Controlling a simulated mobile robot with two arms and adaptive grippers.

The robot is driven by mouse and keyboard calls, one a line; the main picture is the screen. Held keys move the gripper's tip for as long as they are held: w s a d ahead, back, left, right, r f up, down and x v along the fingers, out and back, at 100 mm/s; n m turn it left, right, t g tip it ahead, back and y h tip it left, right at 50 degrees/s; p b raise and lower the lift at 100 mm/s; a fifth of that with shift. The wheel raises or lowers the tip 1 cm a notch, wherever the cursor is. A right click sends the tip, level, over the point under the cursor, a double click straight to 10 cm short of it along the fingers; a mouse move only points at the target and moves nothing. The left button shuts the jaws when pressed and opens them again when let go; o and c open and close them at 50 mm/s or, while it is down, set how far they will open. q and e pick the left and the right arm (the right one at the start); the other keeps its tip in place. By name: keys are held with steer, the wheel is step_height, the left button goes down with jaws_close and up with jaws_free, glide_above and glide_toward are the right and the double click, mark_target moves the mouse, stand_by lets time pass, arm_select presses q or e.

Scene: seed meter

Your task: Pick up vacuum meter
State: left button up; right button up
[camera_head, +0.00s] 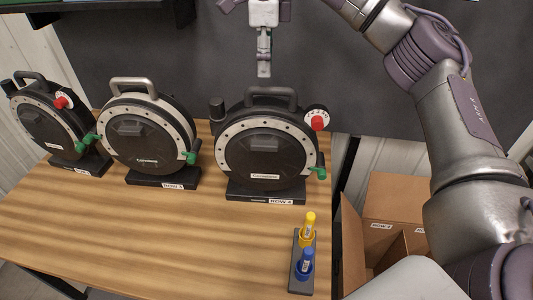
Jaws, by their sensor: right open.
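Three round black vacuum meters with pale dotted rims stand on black bases on the wooden table. The right meter (263,155) has a black top handle, a red knob at its upper right and a green lever at its right; its base is labelled "ROW 4". The middle meter (148,136) has a light metal handle. My left gripper is not in view.
A dark holder (301,284) with a yellow-topped and a blue-topped tool stands at the table's front right. A divided cardboard box (393,205) stands right of the wooden table (150,235). A dark shelf hangs at upper left. The table's front is clear.

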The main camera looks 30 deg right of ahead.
mark_target(266, 89)
steer(key=shift+d+f, duration=0.1)
steer(key=shift+f, duration=0.75)
steer(key=f, duration=0.1)
steer(key=f+p, duration=0.1)
steer(key=f, duration=0.1)
steer(key=f+p, duration=0.1)
steer(key=shift+s+f, duration=0.35)
steer(key=shift+s, duration=0.05)
steer(key=shift+f, duration=0.3)
jaws_close()
steer(key=shift+r, duration=0.25)
steer(key=shift+w, duration=0.1)
